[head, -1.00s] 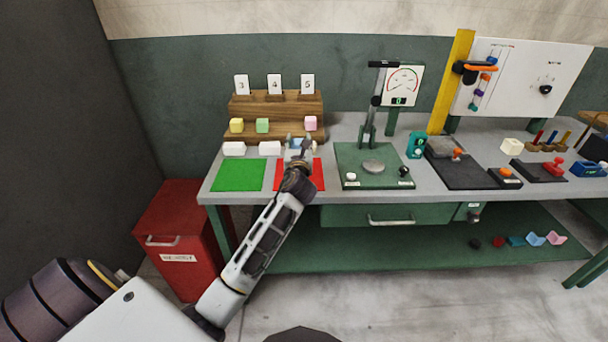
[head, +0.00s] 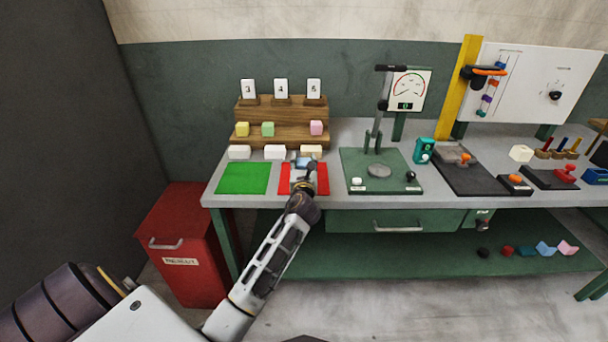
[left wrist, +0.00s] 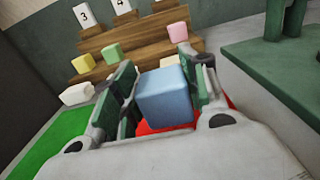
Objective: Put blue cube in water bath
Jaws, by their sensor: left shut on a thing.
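The blue cube (left wrist: 165,97) sits between the green-padded fingers of my left gripper (left wrist: 163,92) in the left wrist view. The gripper is shut on it. In the head view the cube (head: 303,162) shows as a small pale blue patch at the tip of my left gripper (head: 304,167), over the red mat (head: 320,185). The gripper hides part of the mat. I cannot tell which thing in view is the water bath. My right gripper is out of view.
A wooden stepped shelf (head: 260,115) holds yellow (head: 242,129), green (head: 267,129) and pink (head: 316,128) cubes, with white blocks before it. A green mat (head: 243,178) lies left. A green gauge stand (head: 375,155) stands close on the right. A red cabinet (head: 180,240) is on the floor.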

